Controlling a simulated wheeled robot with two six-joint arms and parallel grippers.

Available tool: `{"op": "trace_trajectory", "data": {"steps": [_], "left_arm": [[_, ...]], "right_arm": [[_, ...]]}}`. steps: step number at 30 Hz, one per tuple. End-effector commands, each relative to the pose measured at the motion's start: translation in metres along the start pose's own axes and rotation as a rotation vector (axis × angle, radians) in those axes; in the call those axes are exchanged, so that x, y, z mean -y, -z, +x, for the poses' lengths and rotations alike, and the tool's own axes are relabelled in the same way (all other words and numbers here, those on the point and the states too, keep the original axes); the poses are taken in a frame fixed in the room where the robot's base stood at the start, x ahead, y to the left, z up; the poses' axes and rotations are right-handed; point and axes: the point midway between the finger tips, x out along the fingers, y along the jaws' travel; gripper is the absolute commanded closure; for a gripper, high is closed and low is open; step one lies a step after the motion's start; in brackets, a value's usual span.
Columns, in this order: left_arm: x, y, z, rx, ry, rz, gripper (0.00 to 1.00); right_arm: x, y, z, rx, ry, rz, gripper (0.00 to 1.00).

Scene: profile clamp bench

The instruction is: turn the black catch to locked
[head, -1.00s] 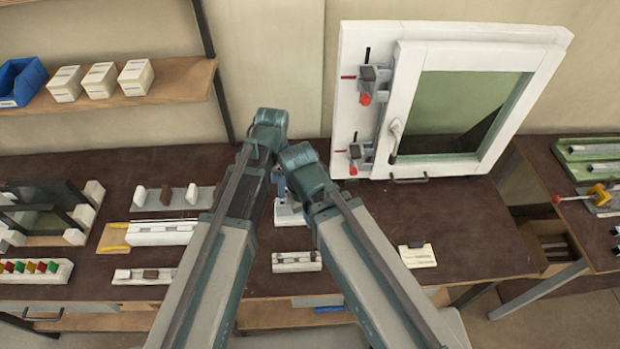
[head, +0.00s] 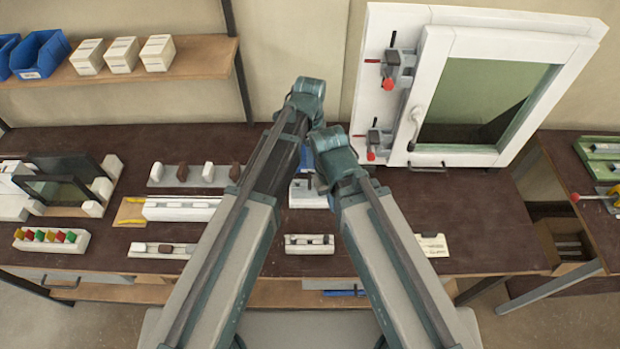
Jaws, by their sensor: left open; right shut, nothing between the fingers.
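I cannot tell for sure which part is the black catch. Small dark parts sit on a short white block (head: 309,250) on the bench, too small to read their setting. Two grey clamps, an upper one (head: 401,66) and a lower one (head: 378,143), are on the white window frame's left side, each with a red knob and a black mark above. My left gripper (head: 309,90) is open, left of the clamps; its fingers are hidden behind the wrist. My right gripper (head: 335,150) is shut and empty, lower, over the bench; its fingers are also hidden.
The white window frame (head: 480,20) stands at the back right with a handle. White fixtures (head: 180,213) and a dark glass rack (head: 60,189) are on the brown bench (head: 470,220) at left. A shelf above holds blue bins (head: 40,55) and white boxes. The bench's right part is mostly bare.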

Motion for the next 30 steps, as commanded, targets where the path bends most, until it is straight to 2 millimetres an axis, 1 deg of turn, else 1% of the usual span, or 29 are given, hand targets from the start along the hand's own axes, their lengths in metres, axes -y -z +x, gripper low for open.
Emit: {"op": "trace_trajectory", "data": {"steps": [1,18,23,30], "left_arm": [[0.000,0.000,0.015,0.000,0.000,0.000,0.43],[0.000,0.000,0.092,0.000,0.000,0.000,0.43],[0.000,0.000,0.102,0.000,0.000,0.000,0.43],[0.000,0.000,0.102,0.000,0.000,0.000,0.43]], "right_arm": [[0.001,0.001,0.015,0.000,0.000,-0.001,1.00],[0.008,0.005,0.092,0.000,-0.003,-0.014,1.00],[0.009,0.006,0.102,0.000,-0.003,-0.013,1.00],[0.009,0.006,0.102,0.000,-0.003,-0.013,1.00]]}}
